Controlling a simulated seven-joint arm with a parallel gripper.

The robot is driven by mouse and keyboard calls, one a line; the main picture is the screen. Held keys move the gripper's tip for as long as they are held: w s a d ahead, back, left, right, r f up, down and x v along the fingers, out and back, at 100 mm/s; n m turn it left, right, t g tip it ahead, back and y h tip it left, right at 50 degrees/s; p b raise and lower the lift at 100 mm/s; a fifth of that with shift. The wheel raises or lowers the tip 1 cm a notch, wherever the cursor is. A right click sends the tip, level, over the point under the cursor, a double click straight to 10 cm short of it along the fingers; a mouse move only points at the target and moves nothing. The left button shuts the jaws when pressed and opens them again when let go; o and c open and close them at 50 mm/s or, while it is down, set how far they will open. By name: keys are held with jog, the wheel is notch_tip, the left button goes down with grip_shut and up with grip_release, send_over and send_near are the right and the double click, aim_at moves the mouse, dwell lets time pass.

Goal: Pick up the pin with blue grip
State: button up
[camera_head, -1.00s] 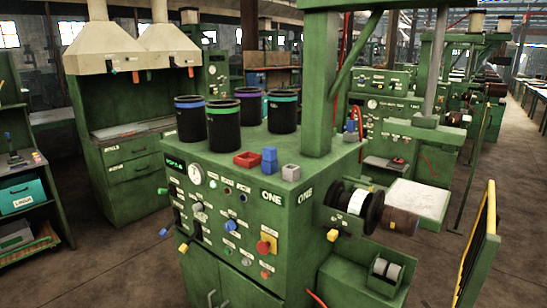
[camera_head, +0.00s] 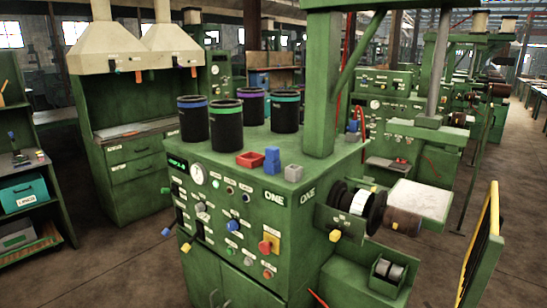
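No gripper of mine shows in this view. Several small blue-ended parts are visible, and I cannot tell for certain which is the pin with blue grip. A small blue piece (camera_head: 353,126) shows behind the green post on the cabinet's top. A blue block (camera_head: 272,160) stands near the top's front edge.
Black sleeves with blue (camera_head: 193,120), green (camera_head: 227,127), purple (camera_head: 251,92) and teal (camera_head: 285,113) bands stand on the cabinet. A red tray (camera_head: 250,159) and grey block (camera_head: 293,172) flank the blue block. A green post (camera_head: 322,90) rises at right. Floor is clear at left.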

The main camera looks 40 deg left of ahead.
jog(key=o, duration=1.1)
jog(key=shift+a, duration=0.1)
